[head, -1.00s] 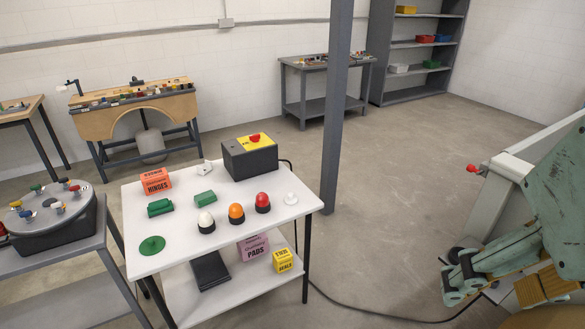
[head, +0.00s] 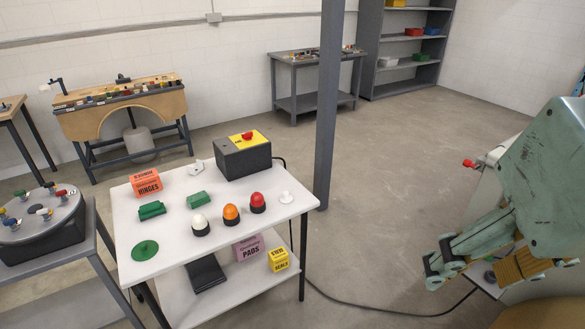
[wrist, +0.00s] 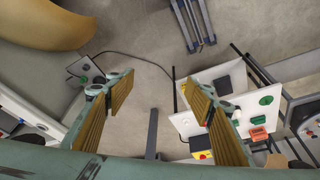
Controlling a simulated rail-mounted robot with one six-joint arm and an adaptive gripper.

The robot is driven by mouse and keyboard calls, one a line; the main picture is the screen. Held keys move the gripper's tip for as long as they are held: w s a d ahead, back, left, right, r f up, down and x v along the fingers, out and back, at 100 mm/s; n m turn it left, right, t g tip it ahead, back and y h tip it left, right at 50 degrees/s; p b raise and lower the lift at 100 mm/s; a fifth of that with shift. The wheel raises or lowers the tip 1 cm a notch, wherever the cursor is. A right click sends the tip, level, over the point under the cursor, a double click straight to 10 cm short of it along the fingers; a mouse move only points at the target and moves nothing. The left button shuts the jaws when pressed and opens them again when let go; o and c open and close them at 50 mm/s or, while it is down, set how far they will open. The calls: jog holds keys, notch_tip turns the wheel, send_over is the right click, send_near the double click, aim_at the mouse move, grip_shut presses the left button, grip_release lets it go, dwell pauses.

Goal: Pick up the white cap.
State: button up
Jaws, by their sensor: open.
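A white dome-shaped cap (head: 200,221) sits on a black base on the white table, left of an orange-domed one (head: 231,212) and a red-domed one (head: 258,200). A small white mushroom-shaped piece (head: 286,197) stands alone near the table's right edge. Which of these two white pieces is the white cap I cannot tell for certain. My gripper (head: 490,268) is open and empty, well to the right of the table. In the wrist view its two fingers (wrist: 158,85) are wide apart with bare floor between them.
The white table (head: 172,240) also bears a grey-and-yellow box with a red button (head: 243,157), an orange hinges box (head: 146,183) and green parts (head: 152,210). A dark post (head: 327,110) stands behind its right corner. A cable crosses the otherwise clear floor right of it.

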jog(key=w+a+r+n+y+b, duration=0.1)
jog(key=w+a+n, duration=0.1)
jog(key=w, duration=0.7)
jog(key=w+a+r+n, duration=0.1)
jog(key=w+a, duration=0.2)
jog(key=w, duration=0.6)
jog(key=n+g+y+b, duration=0.2)
jog(key=n+y+b, duration=0.1)
jog(key=n, duration=0.5)
send_over(286, 193)
jog(key=s+d, duration=0.2)
jog(key=d, duration=0.3)
notch_tip(286, 193, down, 36)
jog(key=shift+s+a+r, duration=0.2)
jog(key=shift+a, duration=0.05)
jog(key=shift+f, duration=0.1)
jog(key=shift+b+x, duration=0.4)
jog(key=shift+x, duration=3.85)
jog(key=shift+w, duration=0.2)
jog(key=shift+b+x, duration=0.5)
jog(key=shift+x, duration=2.05)
